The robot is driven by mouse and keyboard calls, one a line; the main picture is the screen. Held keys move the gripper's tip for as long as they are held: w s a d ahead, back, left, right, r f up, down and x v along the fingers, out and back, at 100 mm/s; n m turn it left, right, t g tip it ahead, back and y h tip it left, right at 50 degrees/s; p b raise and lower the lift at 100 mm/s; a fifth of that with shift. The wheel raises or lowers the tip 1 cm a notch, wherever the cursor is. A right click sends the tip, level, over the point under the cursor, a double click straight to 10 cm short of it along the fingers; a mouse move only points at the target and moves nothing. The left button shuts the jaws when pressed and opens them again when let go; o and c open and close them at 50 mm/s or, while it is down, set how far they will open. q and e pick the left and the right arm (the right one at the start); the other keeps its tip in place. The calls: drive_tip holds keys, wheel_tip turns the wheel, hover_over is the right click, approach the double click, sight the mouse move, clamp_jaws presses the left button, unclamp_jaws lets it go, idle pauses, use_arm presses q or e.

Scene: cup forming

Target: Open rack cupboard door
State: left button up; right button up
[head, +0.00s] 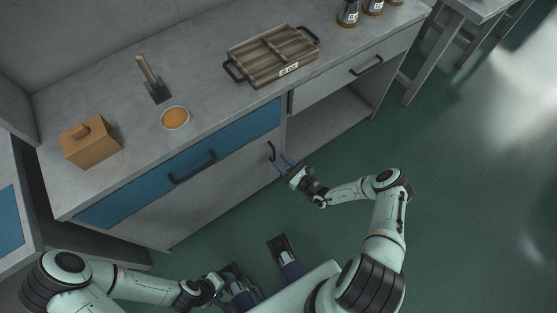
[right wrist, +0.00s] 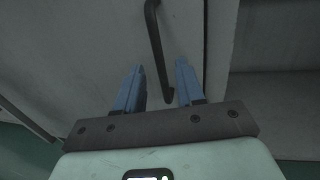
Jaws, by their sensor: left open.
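The cupboard door (head: 222,185) is a grey panel under the blue drawer, and it looks closed. Its dark bar handle (head: 271,151) is near the door's right edge. In the right wrist view the handle (right wrist: 157,50) runs down between the two blue fingers. My right gripper (head: 285,163) is open at the lower part of the handle, with a finger on either side and visible gaps; contact cannot be made out. My left gripper (head: 224,284) is open and low at the bottom of the head view, away from the door, partly lost among dark parts.
The blue drawer (head: 233,135) has its own dark handle (head: 192,168). Right of the door is an open compartment (head: 330,128). The counter holds a wooden tray (head: 262,56), an orange-filled bowl (head: 175,118), a scraper (head: 155,83) and a brown box (head: 91,145). Green floor lies clear in front.

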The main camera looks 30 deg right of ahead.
drive_tip(key=shift+x, duration=1.05)
clamp_jaws()
drive_tip(key=shift+s, duration=0.1)
